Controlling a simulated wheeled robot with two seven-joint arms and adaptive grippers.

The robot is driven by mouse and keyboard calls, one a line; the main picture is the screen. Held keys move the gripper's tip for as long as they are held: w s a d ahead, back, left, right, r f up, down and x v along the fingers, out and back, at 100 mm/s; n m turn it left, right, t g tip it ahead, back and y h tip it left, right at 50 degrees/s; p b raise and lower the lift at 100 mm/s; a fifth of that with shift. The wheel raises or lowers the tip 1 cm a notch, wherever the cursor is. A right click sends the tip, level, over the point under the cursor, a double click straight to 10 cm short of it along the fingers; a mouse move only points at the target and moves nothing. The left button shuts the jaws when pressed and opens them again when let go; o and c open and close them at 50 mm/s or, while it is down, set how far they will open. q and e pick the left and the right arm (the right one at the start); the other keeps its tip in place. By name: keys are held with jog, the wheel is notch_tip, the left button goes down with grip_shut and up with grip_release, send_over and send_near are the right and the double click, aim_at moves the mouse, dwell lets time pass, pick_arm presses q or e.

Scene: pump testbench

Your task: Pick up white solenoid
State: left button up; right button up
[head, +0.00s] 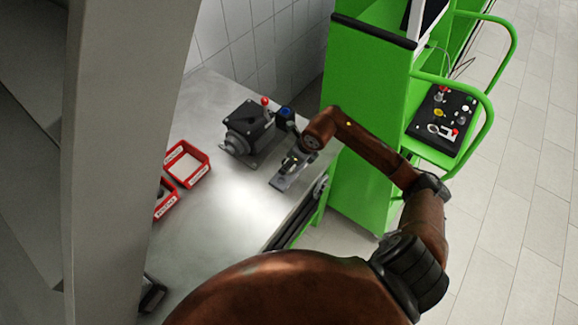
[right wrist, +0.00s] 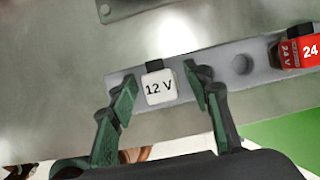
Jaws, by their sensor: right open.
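The white solenoid (right wrist: 159,87), marked 12 V, sits on a grey holder bar (right wrist: 262,78) in the right wrist view. My right gripper (right wrist: 163,88) is open, with one finger on each side of the white solenoid and a small gap to each. In the head view my right gripper (head: 290,163) is over the holder near the table's right edge, and the solenoid is hard to make out there. My left gripper is not in view.
A red 24 V solenoid (right wrist: 298,51) sits on the same bar, to the right of an empty hole. A dark pump unit (head: 248,128) stands behind on the table. Red bins (head: 205,156) are at left. A green cabinet (head: 362,110) stands right of the table.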

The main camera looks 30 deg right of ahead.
jog(key=shift+c, duration=0.5)
jog(key=c, duration=0.9)
jog(key=shift+c, duration=0.2)
jog(key=shift+r, duration=0.15)
jog(key=shift+r, duration=0.25)
notch_tip(320, 180, up, 2)
jog(key=shift+r+b, duration=0.15)
jog(key=shift+b, duration=0.25)
jog(key=s+a+r+b, duration=0.1)
jog(key=s+a+r, duration=0.1)
jog(key=s+r, duration=0.8)
jog(key=s, duration=0.4)
